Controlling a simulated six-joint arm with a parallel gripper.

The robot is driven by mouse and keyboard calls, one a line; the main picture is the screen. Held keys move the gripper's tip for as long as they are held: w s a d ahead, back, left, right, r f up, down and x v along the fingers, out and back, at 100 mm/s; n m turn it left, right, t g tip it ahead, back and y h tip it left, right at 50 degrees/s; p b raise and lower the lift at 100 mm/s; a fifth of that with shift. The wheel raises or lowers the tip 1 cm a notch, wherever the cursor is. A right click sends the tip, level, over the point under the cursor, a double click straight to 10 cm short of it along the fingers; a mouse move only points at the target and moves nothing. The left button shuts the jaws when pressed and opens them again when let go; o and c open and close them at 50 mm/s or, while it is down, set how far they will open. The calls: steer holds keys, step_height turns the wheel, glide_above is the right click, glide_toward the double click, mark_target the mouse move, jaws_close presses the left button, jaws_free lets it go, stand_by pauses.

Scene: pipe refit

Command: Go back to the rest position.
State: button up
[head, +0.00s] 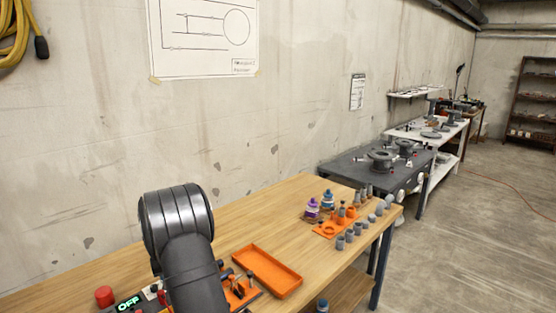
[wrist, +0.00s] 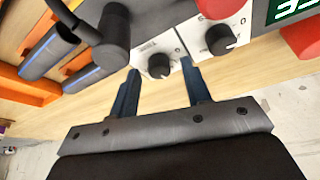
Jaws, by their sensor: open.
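In the wrist view my gripper (wrist: 163,82) is open, with its two dark blue fingers spread and nothing between them. Beyond its fingertips is a white control panel (wrist: 180,30) with two black knobs (wrist: 160,66) and red buttons. The fingers overlap the panel's edge in the picture; I cannot tell if they touch it. In the head view my dark arm rises at the lower left of the wooden table (head: 285,205), and my gripper is hidden behind it.
An empty orange tray (head: 268,271) lies right of my arm. A red button (head: 105,296) and a lit green display (head: 129,303) are left of it. Grey fittings (head: 350,235) and an orange holder (head: 329,230) stand at the table's right end. Blue-striped dark cylinders (wrist: 50,48) lie beside the panel.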

steer(key=shift+w+d+n+g+y, duration=0.1)
steer(key=shift+n+g+y, duration=0.35)
steer(key=shift+n, duration=1.2)
steer(key=shift+w+d+n+g+y, duration=0.1)
steer(key=shift+n+g+y, duration=0.3)
steer(key=shift+n, duration=1.25)
steer(key=shift+n+g+y, duration=0.2)
steer(key=shift+n+g, duration=0.4)
steer(key=shift+n, duration=0.95)
steer(key=shift+n+g+y, duration=0.15)
steer(key=shift+n+g, duration=0.4)
steer(key=shift+n, duration=1)
